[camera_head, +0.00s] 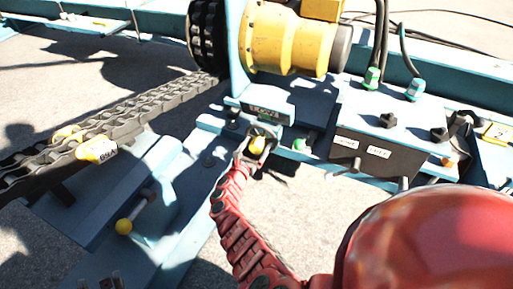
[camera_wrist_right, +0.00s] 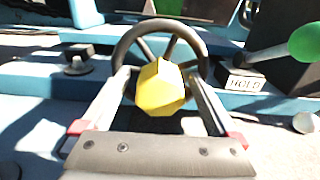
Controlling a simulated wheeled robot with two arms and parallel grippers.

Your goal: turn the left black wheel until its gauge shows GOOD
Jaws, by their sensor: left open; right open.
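On the blue box at the right, two black lobed wheels stand side by side, the left one (camera_head: 388,120) and the right one (camera_head: 438,134). Two small white readouts, left (camera_head: 346,142) and right (camera_head: 378,152), sit on its dark front; I cannot read them surely. My right gripper (camera_head: 257,150) is left of the box, open around a yellow knob (camera_wrist_right: 160,88). In the right wrist view a dark spoked wheel (camera_wrist_right: 120,50) is behind this knob. What seem to be my left gripper's tips (camera_head: 101,283) show apart at the bottom left edge, empty.
A yellow motor (camera_head: 290,42) and a dark reel (camera_head: 205,35) stand behind. A chain track (camera_head: 130,110) runs left. A lever with a green knob (camera_wrist_right: 305,42) stands beside a HOLD label (camera_wrist_right: 245,83).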

